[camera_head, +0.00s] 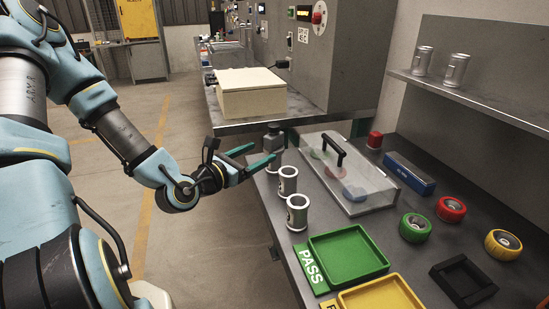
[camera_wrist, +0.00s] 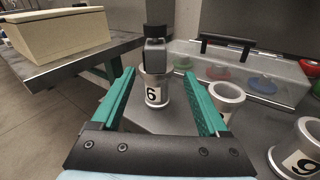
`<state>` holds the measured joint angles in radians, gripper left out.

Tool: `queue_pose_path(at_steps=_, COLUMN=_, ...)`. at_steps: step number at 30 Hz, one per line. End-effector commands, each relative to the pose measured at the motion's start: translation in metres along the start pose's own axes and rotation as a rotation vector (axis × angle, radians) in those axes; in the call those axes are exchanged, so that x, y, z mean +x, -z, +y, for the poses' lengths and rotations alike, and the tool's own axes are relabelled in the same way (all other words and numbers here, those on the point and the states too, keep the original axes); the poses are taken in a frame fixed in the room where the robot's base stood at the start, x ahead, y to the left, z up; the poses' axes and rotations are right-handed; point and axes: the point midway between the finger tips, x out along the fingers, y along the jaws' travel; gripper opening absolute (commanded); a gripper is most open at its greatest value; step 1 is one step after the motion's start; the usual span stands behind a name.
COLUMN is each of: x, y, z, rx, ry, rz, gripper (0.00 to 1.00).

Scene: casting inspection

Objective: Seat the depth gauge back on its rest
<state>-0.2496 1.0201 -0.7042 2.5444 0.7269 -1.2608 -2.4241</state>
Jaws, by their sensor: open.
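The depth gauge looks to be the grey block with a dark top (camera_head: 272,136) standing on a silver cylinder casting. In the wrist view the gauge (camera_wrist: 155,52) sits upright on the casting marked 6 (camera_wrist: 155,92). My gripper (camera_head: 264,151) is open, with its green fingers pointing at the gauge. In the wrist view my gripper (camera_wrist: 158,75) has one finger on either side of the gauge's line, with gaps to both. I cannot tell whether the gauge is between the fingertips or just beyond them. A black square frame (camera_head: 440,275) on the bench may be the rest; I cannot be sure.
Two more castings (camera_head: 287,182) (camera_head: 297,213) stand near the bench's front edge. A clear-lidded case (camera_head: 370,200) with a black handle is beside them. Green (camera_head: 313,249) and yellow (camera_head: 345,300) trays, a blue box (camera_head: 409,173) and coloured rings (camera_head: 415,228) take up the bench.

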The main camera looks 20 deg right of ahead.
Motion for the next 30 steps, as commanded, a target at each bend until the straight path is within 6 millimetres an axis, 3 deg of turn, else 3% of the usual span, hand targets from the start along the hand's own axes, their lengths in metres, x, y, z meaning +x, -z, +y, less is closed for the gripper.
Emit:
queue_pose_path(at_steps=5, x=0.009, y=-0.009, z=0.001, rx=-0.11, ry=-0.017, rz=-0.072, gripper=0.78)
queue_pose_path(at_steps=12, x=0.046, y=-0.013, z=0.002, rx=-0.108, ry=-0.016, rz=-0.071, gripper=0.78)
queue_pose_path(at_steps=20, x=0.066, y=-0.016, z=0.004, rx=-0.105, ry=-0.016, rz=-0.068, gripper=0.78)
queue_pose_path(at_steps=30, x=0.107, y=-0.019, z=0.011, rx=-0.105, ry=-0.017, rz=-0.066, gripper=0.78)
